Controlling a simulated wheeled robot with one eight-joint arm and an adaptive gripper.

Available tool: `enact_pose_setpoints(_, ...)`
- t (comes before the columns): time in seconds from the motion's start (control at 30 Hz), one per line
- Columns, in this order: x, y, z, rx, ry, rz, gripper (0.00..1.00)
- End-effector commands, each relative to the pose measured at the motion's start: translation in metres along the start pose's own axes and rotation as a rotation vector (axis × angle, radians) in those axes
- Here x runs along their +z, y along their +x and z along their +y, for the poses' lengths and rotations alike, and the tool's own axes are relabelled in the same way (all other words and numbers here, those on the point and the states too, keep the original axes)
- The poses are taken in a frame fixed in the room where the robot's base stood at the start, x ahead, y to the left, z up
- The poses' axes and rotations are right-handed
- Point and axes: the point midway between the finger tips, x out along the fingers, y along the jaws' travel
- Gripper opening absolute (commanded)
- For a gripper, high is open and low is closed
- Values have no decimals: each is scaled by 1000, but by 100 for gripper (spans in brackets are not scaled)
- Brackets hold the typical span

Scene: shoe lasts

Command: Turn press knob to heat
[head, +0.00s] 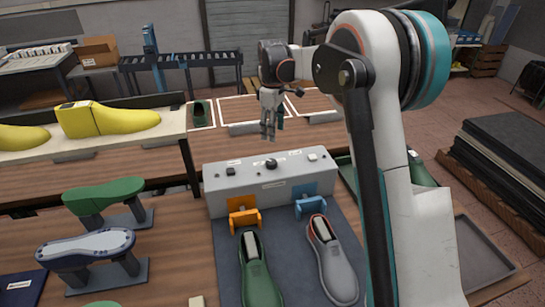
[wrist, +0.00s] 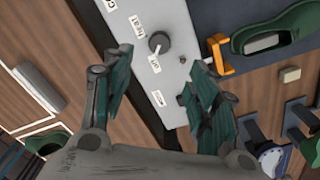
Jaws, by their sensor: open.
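The press knob (head: 271,163) is a small dark round knob on top of the grey control box (head: 225,187). In the wrist view the knob (wrist: 159,42) appears between and beyond the fingertips, with small white labels around it. One label (wrist: 137,27) seems to read "heat"; another (wrist: 155,63) is hard to read. My gripper (head: 270,136) is open and empty, pointing down above the box, apart from the knob. Its two green-padded fingers (wrist: 160,72) are spread wide in the wrist view.
A dark button (head: 230,171) and a light switch (head: 312,156) sit on the box beside the knob. Orange (head: 244,217) and blue (head: 311,206) brackets stand in front, near a green shoe (head: 259,270) and a grey shoe (head: 332,262). Yellow lasts (head: 110,119) lie at back left.

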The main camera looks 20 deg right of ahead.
Motion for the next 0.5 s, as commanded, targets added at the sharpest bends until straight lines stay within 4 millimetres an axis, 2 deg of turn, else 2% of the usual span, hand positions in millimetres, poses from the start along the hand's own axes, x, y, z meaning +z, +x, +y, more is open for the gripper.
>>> enact_pose_setpoints(0.5,0,94,0,1,1,0,53)
